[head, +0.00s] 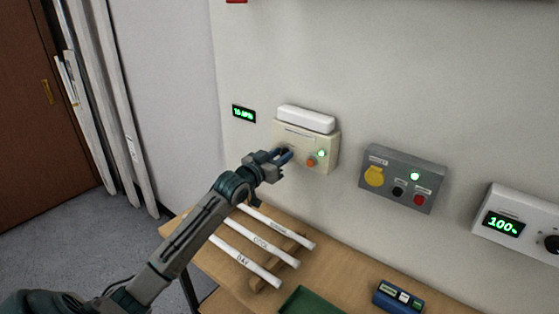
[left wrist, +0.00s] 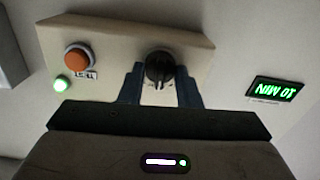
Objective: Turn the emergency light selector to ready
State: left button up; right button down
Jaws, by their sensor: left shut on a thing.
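The emergency light unit (head: 325,158) is a cream box on the wall with a white lamp (head: 306,119) on top, a lit green light (head: 321,153) and an orange button (head: 310,162). Its black selector knob (left wrist: 159,68) shows in the left wrist view, and the orange button (left wrist: 78,57) and green light (left wrist: 61,84) are there too. My left gripper (head: 286,155) reaches the unit's left part and hides the knob in the head view. Its blue fingers (left wrist: 160,85) are shut on the knob, one on each side. My right gripper is not in view.
A small green display (head: 244,114) is left of the unit. A grey box (head: 403,178) with yellow, black and red controls and a white box reading 100% (head: 515,222) are to the right. Below, a wooden table (head: 345,270) holds labelled white tubes (head: 260,240), a green tray (head: 310,301) and a blue device (head: 398,297).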

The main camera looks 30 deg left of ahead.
pick_arm(q)
jog(key=shift+m, duration=0.4)
jog(key=o, duration=1)
jog(key=shift+c, duration=0.2)
jog(key=s+b, duration=0.3)
jog(key=s, duration=0.7)
jog(key=shift+s+a, duration=0.35)
jog(key=shift+a, duration=0.1)
jog(key=shift+f, duration=0.1)
